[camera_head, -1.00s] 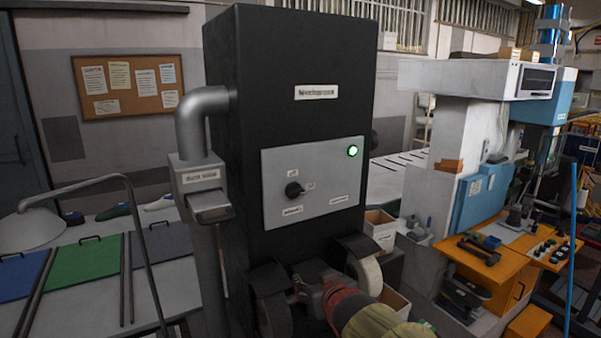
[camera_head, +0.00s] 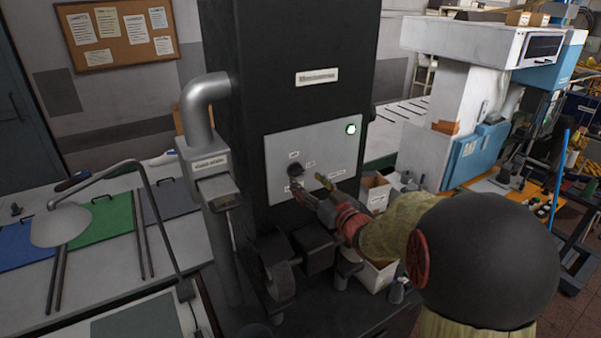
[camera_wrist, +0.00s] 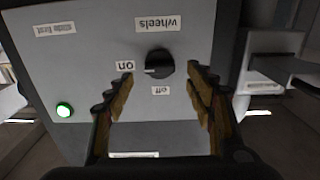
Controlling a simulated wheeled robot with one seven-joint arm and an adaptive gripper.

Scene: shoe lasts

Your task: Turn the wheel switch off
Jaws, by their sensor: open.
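The wheel switch is a black rotary knob (camera_wrist: 158,64) on a grey panel (camera_wrist: 90,80) of a black machine; it also shows in the head view (camera_head: 296,170). In the wrist view, which is upside down, labels read "wheels", "on" and "off" around the knob. Its pale pointer mark faces the "on" label (camera_wrist: 125,67). A green light (camera_wrist: 64,110) glows on the panel, also in the head view (camera_head: 351,129). My gripper (camera_wrist: 161,85) is open, its two fingers on either side of the knob in the picture. I cannot tell whether they touch it.
A grey duct pipe (camera_head: 205,105) stands left of the panel. Grinding wheels (camera_head: 281,280) sit below it. A lamp (camera_head: 62,224) and coloured boards lie on the left table. Cardboard boxes (camera_head: 375,192) stand to the right.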

